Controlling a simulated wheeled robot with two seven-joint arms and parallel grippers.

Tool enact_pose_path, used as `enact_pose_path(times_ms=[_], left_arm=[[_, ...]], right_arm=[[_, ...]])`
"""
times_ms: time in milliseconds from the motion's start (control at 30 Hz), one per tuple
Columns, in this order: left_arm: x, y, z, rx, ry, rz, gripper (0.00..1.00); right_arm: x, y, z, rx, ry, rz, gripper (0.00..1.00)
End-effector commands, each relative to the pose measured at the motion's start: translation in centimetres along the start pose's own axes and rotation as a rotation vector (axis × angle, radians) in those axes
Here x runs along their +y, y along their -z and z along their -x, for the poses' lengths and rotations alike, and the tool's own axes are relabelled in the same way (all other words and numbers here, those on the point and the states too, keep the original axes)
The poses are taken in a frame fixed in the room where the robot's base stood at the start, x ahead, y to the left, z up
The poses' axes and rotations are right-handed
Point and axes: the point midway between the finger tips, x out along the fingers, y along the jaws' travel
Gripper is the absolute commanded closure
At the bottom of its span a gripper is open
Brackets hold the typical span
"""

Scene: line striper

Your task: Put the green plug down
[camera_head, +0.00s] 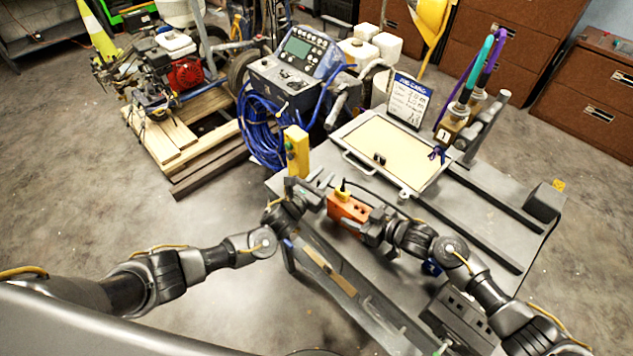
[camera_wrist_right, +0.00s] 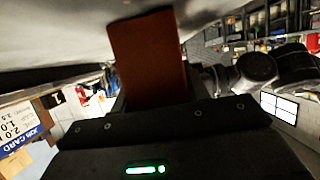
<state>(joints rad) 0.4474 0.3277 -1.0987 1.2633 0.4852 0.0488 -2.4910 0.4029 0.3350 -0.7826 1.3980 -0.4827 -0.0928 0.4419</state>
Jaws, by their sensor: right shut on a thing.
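I cannot make out a green plug for certain; the nearest match is a teal-green looped piece (camera_head: 475,68) standing beside a purple one (camera_head: 490,55) on a brass-coloured block marked 1, at the right back of the cart. My right gripper (camera_head: 362,221) is shut on an orange box (camera_head: 345,207), held over the near side of the cart. The box shows as an orange-brown block (camera_wrist_right: 150,60) in the right wrist view. My left gripper (camera_head: 296,190) is just left of the box, below a yellow box with a green button (camera_head: 297,152). Its fingers are unclear.
The grey cart top (camera_head: 500,195) carries a framed cream panel (camera_head: 375,150) and a job card sign (camera_head: 408,100). A dark cable runs near the orange box. A blue hose coil (camera_head: 262,135) and machine stand behind left. The front right cart top has bare room.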

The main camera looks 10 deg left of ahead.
Motion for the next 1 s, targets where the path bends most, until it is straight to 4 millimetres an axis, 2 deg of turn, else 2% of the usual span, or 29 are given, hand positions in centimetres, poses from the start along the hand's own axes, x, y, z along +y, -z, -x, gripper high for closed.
enact_pose_path(times_ms=[167, 400, 600, 833, 900, 967, 1000], left_arm=[[0.1, 0.0, 2.3, 0.002, 0.001, 0.001, 0.72], [0.0, 0.0, 7.5, 0.002, 0.001, 0.001, 0.72], [0.0, -0.1, 10.7, 0.001, 0.000, 0.001, 0.72], [0.0, -0.1, 12.0, -0.001, 0.001, 0.000, 0.72], [-0.1, -0.1, 12.1, 0.000, 0.001, 0.001, 0.68], [-0.9, 0.3, 12.2, 0.005, 0.005, 0.015, 0.68], [-2.0, 0.7, 12.4, 0.008, 0.011, 0.034, 0.68]], right_arm=[[0.0, 0.0, 0.0, 0.000, 0.000, 0.000, 0.92], [0.0, 0.0, 0.0, 0.000, 0.000, 0.000, 0.92], [0.0, 0.0, 0.0, 0.000, 0.000, 0.000, 0.92], [0.0, 0.0, 0.0, 0.000, 0.000, 0.000, 0.92], [0.0, 0.0, 0.0, 0.000, 0.000, 0.000, 0.92], [0.0, 0.0, 0.0, 0.000, 0.000, 0.000, 0.92], [0.0, 0.0, 0.0, 0.000, 0.000, 0.000, 0.92]])
